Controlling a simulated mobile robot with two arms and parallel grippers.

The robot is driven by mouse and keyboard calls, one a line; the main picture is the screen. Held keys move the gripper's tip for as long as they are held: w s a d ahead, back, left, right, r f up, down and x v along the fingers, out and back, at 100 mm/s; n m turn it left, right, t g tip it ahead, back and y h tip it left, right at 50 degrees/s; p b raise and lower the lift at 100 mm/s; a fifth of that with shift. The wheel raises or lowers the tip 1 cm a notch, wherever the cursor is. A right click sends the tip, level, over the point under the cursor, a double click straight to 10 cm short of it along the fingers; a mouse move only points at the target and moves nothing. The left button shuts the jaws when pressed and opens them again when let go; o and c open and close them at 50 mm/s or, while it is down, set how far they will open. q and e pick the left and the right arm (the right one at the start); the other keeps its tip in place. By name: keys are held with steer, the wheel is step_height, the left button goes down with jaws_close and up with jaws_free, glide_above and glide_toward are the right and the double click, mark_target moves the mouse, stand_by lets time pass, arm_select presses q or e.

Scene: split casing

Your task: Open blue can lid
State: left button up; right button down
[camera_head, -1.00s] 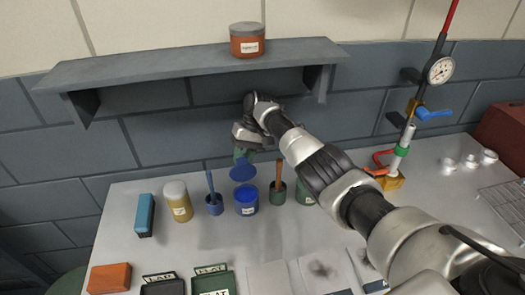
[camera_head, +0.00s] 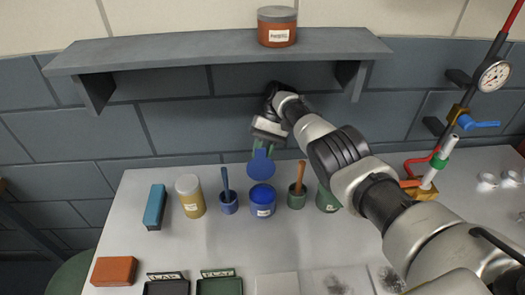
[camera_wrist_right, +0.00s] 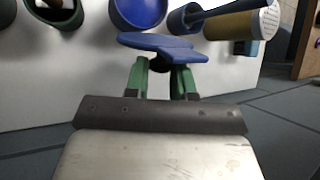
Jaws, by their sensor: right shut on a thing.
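The blue can (camera_head: 263,210) stands upright on the bench, its round blue top facing up. The blue lid (camera_head: 264,178) is off the can, raised behind it and tilted toward the camera. My right gripper (camera_head: 263,150) is shut on the lid's edge tab with its green fingers. In the right wrist view the lid (camera_wrist_right: 165,45) sits between and beyond the fingertips (camera_wrist_right: 162,80), apart from the blue can (camera_wrist_right: 140,12) at the top edge. My left gripper is not in view.
Yellow can (camera_head: 192,203), blue pot with brush (camera_head: 229,205), green pot with brush (camera_head: 296,198) and green can (camera_head: 326,198) stand beside the blue can. A shelf (camera_head: 200,58) with an orange can (camera_head: 277,32) hangs above. Trays (camera_head: 218,286) lie in front.

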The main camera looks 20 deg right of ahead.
mark_target(258, 156)
steer(key=c, duration=1)
jaws_free()
steer(key=shift+f, duration=0.15)
steer(key=shift+r+p, duration=0.3)
steer(key=shift+r, duration=0.3)
steer(key=r+p, duration=0.1)
steer(key=r, duration=0.1)
steer(key=r+p, duration=0.1)
steer(key=r, duration=0.1)
steer(key=shift+s+d+p, duration=0.1)
steer(key=shift+d+p, duration=0.1)
steer(key=shift+p, duration=0.15)
steer(key=shift+s+d+r+p, duration=0.95)
steer(key=shift+s+d+p, duration=0.4)
steer(key=shift+p, duration=0.35)
steer(key=shift+s+d+r+p, duration=1.05)
steer(key=shift+s+p, duration=0.4)
steer(key=shift+p, duration=0.2)
steer(key=shift+s+d+r+p, duration=0.9)
steer(key=shift+s+d+p, duration=0.45)
steer(key=shift+p, duration=0.35)
